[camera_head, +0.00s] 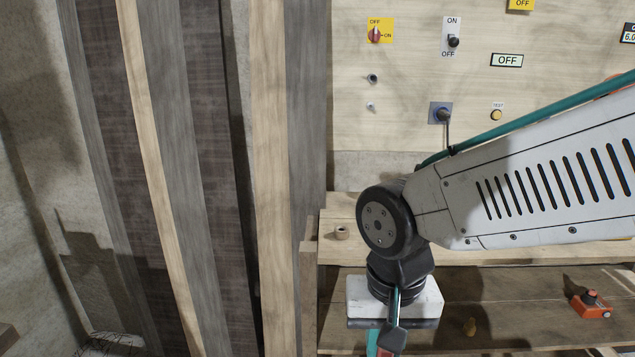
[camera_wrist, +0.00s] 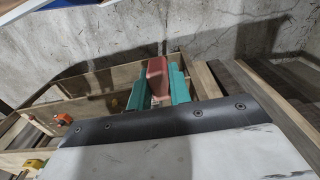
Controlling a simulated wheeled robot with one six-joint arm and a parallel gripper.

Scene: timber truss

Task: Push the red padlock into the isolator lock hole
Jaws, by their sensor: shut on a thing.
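The red padlock (camera_wrist: 157,70) is between the two green fingers of my gripper (camera_wrist: 160,88) in the wrist view. The fingers are shut on its sides, and its far end sticks out beyond them. In the head view my gripper hangs low at the bottom edge, over the wooden shelf, and its fingertips and the padlock are cut off or hidden. The isolator, a yellow plate with a red rotary knob (camera_head: 375,34), is high on the pale panel, well above and apart from my gripper. I cannot tell which hole is its lock hole; a small dark round fitting (camera_head: 372,78) sits below it.
The panel (camera_head: 400,135) also carries an ON/OFF switch (camera_head: 452,38), a socket with a plug (camera_head: 440,113) and a yellow test button (camera_head: 496,115). A small wooden spool (camera_head: 341,232) stands on the ledge. Timber posts (camera_head: 272,150) stand left.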

